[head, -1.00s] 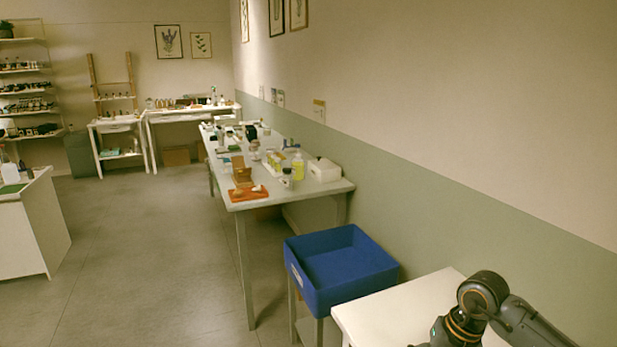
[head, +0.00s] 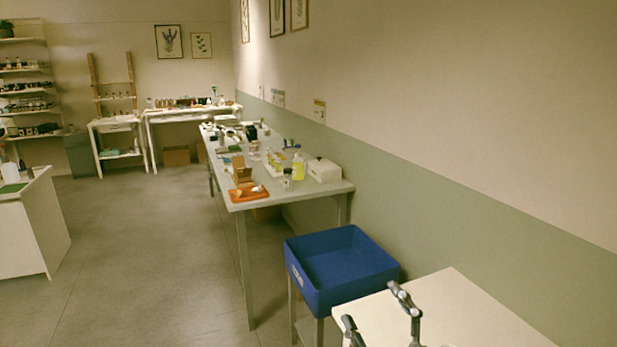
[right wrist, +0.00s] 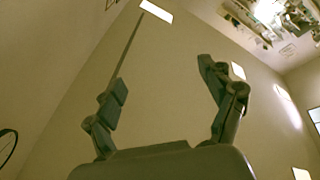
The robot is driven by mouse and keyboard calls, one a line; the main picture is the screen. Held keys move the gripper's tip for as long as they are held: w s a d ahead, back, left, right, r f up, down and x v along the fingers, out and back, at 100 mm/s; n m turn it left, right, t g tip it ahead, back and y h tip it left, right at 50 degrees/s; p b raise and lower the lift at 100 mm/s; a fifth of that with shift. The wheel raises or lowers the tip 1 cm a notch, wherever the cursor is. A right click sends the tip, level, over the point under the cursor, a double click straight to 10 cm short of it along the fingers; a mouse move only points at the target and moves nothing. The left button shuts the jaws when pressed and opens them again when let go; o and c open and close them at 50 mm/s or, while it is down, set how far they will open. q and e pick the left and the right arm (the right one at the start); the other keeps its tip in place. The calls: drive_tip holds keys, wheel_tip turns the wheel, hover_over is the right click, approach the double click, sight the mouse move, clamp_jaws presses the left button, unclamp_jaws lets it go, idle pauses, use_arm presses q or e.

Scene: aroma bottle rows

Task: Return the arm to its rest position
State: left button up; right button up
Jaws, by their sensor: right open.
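My right gripper (head: 377,317) shows at the bottom right of the head view, its two fingers apart, over the near white table (head: 470,310). In the right wrist view the same gripper (right wrist: 165,95) is open with nothing between its fingers. Behind the fingers that view shows walls, bright panels and, at the upper right, a far-off table with small items. The rest of my right arm is out of the head view. My left gripper is not in view.
A blue bin (head: 342,270) on a stand is just beyond the white table. Past it a long grey table (head: 325,190) carries bottles, an orange tray (head: 248,194) and a white box (head: 323,170). The wall (head: 480,170) runs along the right. The floor (head: 150,260) at left is clear.

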drive_tip(key=s+d+f+m+g+h, duration=0.4)
drive_tip(key=d+f+m+h, duration=0.15)
drive_tip(key=f, duration=0.35)
drive_tip(key=s+d+f+m+g+h, duration=0.35)
drive_tip(key=d+f+m+h, duration=0.2)
drive_tip(key=f, duration=0.35)
drive_tip(key=s+a+f+g+y, duration=0.1)
drive_tip(key=s+f+g, duration=0.35)
drive_tip(key=s, duration=0.55)
drive_tip(key=s+a+f+g+y, duration=0.1)
drive_tip(key=s+f+g, duration=0.4)
drive_tip(key=s, duration=0.4)
wheel_tip(320, 180, down, 29)
drive_tip(key=s, duration=0.2)
drive_tip(key=s+d+f+g, duration=0.1)
drive_tip(key=s+f, duration=0.6)
drive_tip(key=s, duration=0.1)
drive_tip(key=s+d+f+g, duration=0.1)
drive_tip(key=s+d+f, duration=0.1)
drive_tip(key=s+f, duration=0.5)
drive_tip(key=shift+s+d, duration=0.25)
drive_tip(key=shift+s, duration=0.3)
